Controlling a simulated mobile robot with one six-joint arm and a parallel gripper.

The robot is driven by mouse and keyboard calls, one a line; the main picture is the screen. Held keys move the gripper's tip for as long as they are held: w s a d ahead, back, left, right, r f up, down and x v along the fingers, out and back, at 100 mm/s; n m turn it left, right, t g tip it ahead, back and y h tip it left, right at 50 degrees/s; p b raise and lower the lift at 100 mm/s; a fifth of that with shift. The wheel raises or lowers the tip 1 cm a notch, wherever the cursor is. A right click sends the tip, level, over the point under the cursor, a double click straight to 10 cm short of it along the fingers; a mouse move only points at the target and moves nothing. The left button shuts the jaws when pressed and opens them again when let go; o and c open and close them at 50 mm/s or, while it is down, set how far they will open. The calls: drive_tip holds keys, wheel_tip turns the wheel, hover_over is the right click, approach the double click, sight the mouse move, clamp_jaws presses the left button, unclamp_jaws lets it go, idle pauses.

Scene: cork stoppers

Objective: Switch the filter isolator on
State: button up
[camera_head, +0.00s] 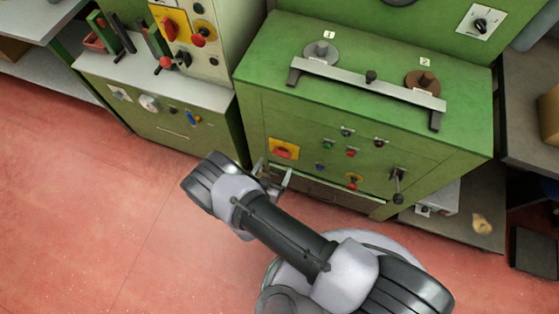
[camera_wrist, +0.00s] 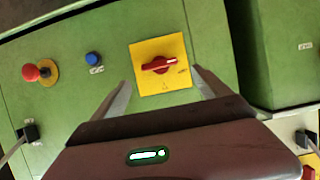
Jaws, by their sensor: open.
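A red rotary switch on a square yellow plate (camera_head: 284,149) is on the front of the middle green cabinet. In the wrist view the plate (camera_wrist: 160,87) is close and its red knob (camera_wrist: 159,65) lies roughly sideways, slightly tilted, with a pale mark at its right end. The small lettering on the plate is unreadable. My gripper (camera_head: 276,176) is open and empty in front of the cabinet, just below the switch. In the wrist view its two fingers (camera_wrist: 161,80) stand on either side of the plate, and the knob is not gripped.
A blue button (camera_wrist: 93,58) and a red mushroom button (camera_wrist: 31,72) sit beside the switch. A black lever (camera_head: 397,185) sticks out at the cabinet's right. Another yellow-plated red switch (camera_head: 170,27) is on the left machine. The red floor (camera_head: 80,200) is clear at left.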

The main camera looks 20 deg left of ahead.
sight(281, 155)
drive_tip(key=b+x, duration=0.1)
drive_tip(key=x, duration=0.5)
drive_tip(key=shift+s+b, duration=0.1)
drive_tip(key=shift+b, duration=0.3)
drive_tip(key=c, duration=1.4)
drive_tip(key=shift+o, duration=0.2)
